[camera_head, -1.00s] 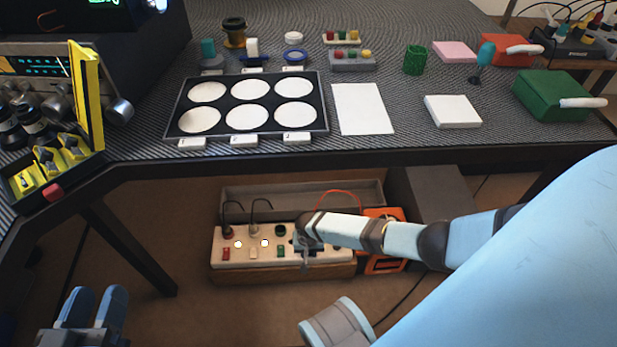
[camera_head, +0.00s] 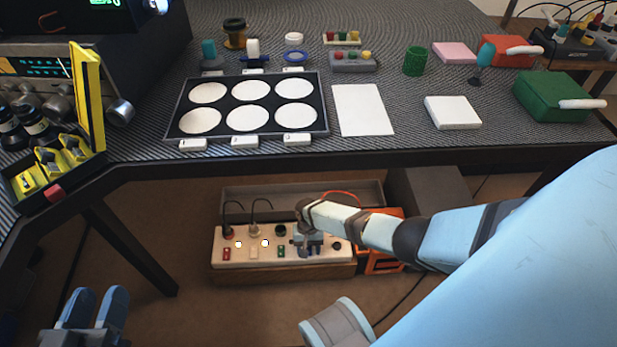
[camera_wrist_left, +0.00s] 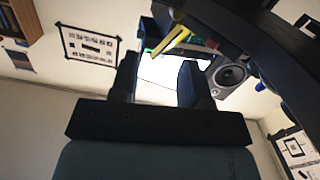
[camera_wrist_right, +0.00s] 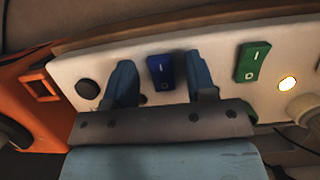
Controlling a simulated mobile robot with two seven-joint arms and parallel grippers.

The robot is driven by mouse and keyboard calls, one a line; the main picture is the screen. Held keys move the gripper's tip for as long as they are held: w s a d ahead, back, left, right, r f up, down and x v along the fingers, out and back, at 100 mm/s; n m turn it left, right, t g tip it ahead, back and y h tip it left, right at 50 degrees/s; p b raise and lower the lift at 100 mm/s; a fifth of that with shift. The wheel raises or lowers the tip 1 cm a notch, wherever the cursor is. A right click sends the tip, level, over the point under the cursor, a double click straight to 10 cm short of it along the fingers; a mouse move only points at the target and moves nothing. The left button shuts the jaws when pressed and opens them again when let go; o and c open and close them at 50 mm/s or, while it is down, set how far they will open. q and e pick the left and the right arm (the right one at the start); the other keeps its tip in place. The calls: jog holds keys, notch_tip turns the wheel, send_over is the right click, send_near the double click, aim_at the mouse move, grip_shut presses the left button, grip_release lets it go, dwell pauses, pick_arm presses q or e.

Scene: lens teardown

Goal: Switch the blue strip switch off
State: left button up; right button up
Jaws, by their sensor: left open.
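The white power strip (camera_head: 240,258) lies under the bench, with a row of rocker switches on it. The blue strip switch (camera_wrist_right: 161,74) shows in the right wrist view, marked I at its upper end and O at its lower end. I cannot tell which end is pressed in. My right gripper (camera_wrist_right: 161,84) is open, its fingers apart on either side of the blue switch, with nothing held. It also shows over the strip in the head view (camera_head: 309,245). My left gripper (camera_head: 95,303) is open and empty at the lower left, away from the strip.
A green switch (camera_wrist_right: 252,62) and a lit lamp (camera_wrist_right: 288,83) are right of the blue switch in the right wrist view; a black round part (camera_wrist_right: 88,89) is left. An orange object (camera_head: 380,262) stands beside the strip. A grey tray (camera_head: 355,190) lies behind.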

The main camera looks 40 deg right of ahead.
aim_at(308, 248)
jog(key=p+v, duration=0.3)
jog(key=v, duration=0.1)
jog(key=shift+r, duration=0.45)
pick_arm(q)
notch_tip(308, 248, up, 8)
jog(key=s+n+t+p, duration=0.1)
jog(key=n+t+p, duration=0.1)
jog(key=t+p, duration=0.1)
jog(key=shift+r+p, duration=0.2)
jog(key=shift+p, duration=0.5)
pick_arm(e)
jog(key=v, duration=0.9)
pick_arm(q)
jog(key=shift+a, duration=0.1)
